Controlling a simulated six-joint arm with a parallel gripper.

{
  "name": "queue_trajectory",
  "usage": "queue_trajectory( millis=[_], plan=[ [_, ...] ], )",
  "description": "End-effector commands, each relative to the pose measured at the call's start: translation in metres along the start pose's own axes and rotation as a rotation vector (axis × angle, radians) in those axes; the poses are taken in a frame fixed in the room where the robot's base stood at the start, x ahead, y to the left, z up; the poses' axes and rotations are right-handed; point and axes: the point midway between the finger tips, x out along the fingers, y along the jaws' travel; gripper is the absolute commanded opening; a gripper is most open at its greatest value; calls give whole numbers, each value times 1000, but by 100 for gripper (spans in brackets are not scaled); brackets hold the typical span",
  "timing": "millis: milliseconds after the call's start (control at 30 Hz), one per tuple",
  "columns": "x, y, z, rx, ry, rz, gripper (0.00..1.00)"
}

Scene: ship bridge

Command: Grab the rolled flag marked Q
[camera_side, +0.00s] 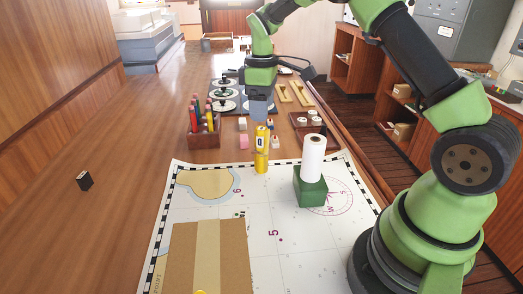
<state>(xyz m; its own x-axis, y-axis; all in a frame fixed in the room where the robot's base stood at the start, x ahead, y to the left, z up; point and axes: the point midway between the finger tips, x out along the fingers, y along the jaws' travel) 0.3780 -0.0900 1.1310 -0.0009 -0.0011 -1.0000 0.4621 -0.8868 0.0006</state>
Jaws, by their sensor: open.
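A yellow rolled flag (261,138) stands upright near the far edge of the chart, in the middle of the view. It bears a small pale label with a dark letter, too small to read surely. A yellow base (261,162) shows under it. My gripper (259,117) is open and points down just above the flag's top. From this view I cannot tell whether the jaws are around the top or still apart from it.
A wooden box of coloured pencils (204,136) stands to the left. A cardboard piece (207,262) lies on the chart (290,250). Small blocks and a dark tray (307,121) lie behind. The left table is mostly clear.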

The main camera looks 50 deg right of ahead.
Motion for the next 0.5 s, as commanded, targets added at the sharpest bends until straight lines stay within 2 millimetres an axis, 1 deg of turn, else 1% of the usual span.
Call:
queue_trajectory(
  millis=[33, 100, 200, 367, 500],
  plan=[
    [10, -1, 1, 0, -4, -5, 69],
    [20, -1, 1, 1, -3, -3, 69],
    [31, -1, 0, 2, -2, -4, 69],
    [44, -1, 0, 2, -1, -2, 69],
    [66, -3, 0, 3, -3, -4, 69]
  ],
)
